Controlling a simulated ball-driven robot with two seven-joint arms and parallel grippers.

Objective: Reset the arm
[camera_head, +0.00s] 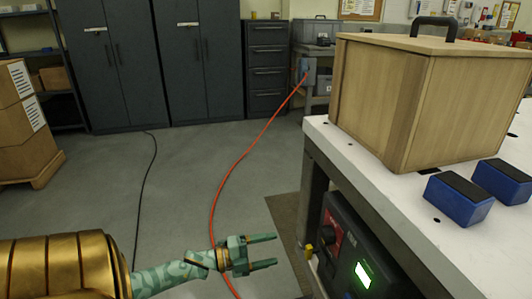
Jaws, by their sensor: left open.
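My left arm (170,275) comes in at the lower left, with a gold upper part and a patterned green forearm. My left gripper (272,251) is at the lower middle, its two fingers apart and pointing right. Nothing shows between the fingers. It is to the left of the white table and looks clear of it. My right gripper is not in view.
A white table (365,198) bears a wooden box (420,100) with a black handle and two blue blocks (458,203). A machine with a lit green display (362,275) is under it. An orange hose (232,165) crosses the floor. Dark cabinets (115,62) stand behind.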

